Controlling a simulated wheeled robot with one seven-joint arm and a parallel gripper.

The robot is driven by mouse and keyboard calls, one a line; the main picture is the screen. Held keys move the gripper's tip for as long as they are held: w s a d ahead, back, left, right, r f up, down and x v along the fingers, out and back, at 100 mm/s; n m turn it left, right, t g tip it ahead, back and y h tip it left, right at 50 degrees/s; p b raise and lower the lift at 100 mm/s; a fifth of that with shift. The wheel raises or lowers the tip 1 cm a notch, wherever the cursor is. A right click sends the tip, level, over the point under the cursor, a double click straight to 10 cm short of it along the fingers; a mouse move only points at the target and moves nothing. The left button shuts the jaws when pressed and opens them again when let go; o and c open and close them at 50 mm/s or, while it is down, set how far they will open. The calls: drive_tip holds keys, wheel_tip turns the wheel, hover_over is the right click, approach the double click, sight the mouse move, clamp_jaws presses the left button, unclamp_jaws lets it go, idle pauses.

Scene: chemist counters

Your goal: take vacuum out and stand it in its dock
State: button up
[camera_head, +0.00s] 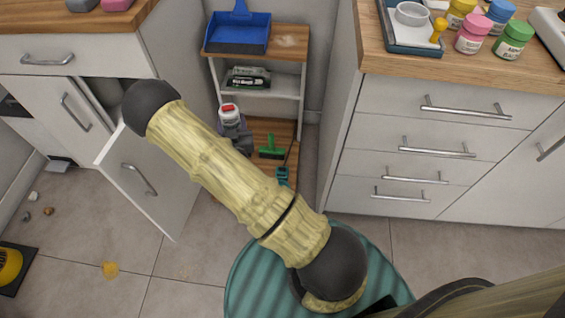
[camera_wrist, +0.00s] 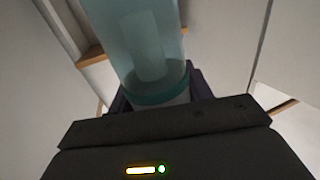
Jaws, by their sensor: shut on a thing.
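In the wrist view my gripper (camera_wrist: 160,97) is shut on a teal see-through cylinder (camera_wrist: 140,45) with a darker teal band near its lower end. It looks like part of the vacuum; the rest is out of frame or hidden by the gripper. In the head view my gripper and the held thing are hidden behind my arm, whose far end is at the open cupboard on the left. The cupboard door (camera_head: 150,185) stands open. I cannot make out the dock for certain.
A small shelf unit (camera_head: 302,75) holds a blue dustpan (camera_head: 240,32), boxes, a bottle and a green brush (camera_head: 271,147). Drawers (camera_head: 430,150) stand right. A black mat (camera_head: 22,283) with a yellow object and small debris lie on the left floor. Open floor lies front left.

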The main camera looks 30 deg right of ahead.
drive_tip(key=d+f+m+g+h+b, duration=0.3)
drive_tip(key=d+f+b, duration=0.2)
drive_tip(key=f, duration=0.5)
drive_tip(key=s+d+f+m+g+h+b, duration=0.1)
drive_tip(key=d+f+m+g+h+b, duration=0.2)
drive_tip(key=f+b, duration=0.5)
drive_tip(key=s+d+f+m+g+h+b, duration=0.1)
drive_tip(key=d+f+m+g+h+b, duration=0.3)
drive_tip(key=d+f, duration=0.4)
wheel_tip(320, 180, down, 4)
drive_tip(key=shift+s+r+h+b, duration=0.15)
drive_tip(key=shift+h+b, duration=0.35)
drive_tip(key=shift+b, duration=0.75)
wheel_tip(320, 180, down, 6)
drive_tip(key=b, duration=0.5)
drive_tip(key=shift+a+f, duration=0.1)
drive_tip(key=shift+f, duration=0.45)
drive_tip(key=o, duration=1.2)
drive_tip(key=shift+o, duration=0.2)
